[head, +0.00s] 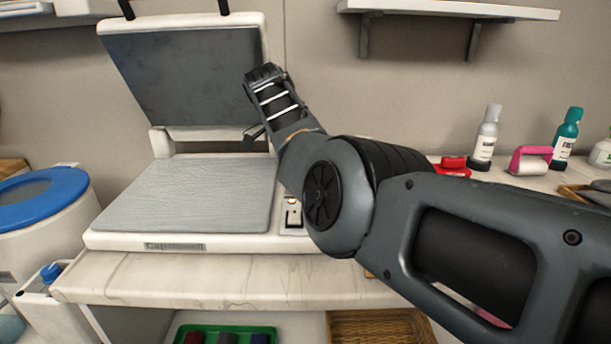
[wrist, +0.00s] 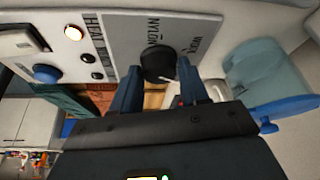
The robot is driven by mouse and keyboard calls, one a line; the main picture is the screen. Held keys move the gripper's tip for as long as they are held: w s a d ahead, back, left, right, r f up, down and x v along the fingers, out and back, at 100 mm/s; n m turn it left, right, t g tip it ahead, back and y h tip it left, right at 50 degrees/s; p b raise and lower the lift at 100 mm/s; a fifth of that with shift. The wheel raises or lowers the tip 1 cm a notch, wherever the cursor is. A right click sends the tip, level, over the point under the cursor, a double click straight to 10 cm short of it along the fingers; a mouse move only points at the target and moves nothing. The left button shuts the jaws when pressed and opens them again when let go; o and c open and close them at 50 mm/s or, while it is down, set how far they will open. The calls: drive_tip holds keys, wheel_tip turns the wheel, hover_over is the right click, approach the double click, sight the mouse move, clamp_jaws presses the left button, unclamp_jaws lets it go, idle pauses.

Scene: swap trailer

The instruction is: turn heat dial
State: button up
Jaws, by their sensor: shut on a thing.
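The heat press (head: 120,240) stands on the counter with its lid (head: 185,75) raised. In the wrist view, the black heat dial (wrist: 154,56) sits on a grey panel (wrist: 120,30) lettered NYLON and WOOL, with a white pointer mark on the dial. My gripper (wrist: 158,68) is shut on the dial, one finger on each side of it. In the head view, my arm reaches over the press's right side and the dial cannot be made out.
A lit round lamp (wrist: 73,33), small black knobs and a blue button (wrist: 46,74) lie beside the panel. In the head view, a blue-lidded bin (head: 40,190) is at left. Bottles (head: 486,138) and a pink-handled tool (head: 530,160) stand on the right counter. A shelf (head: 450,10) hangs above.

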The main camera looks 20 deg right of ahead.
idle(0.4)
drive_tip(key=o, duration=1)
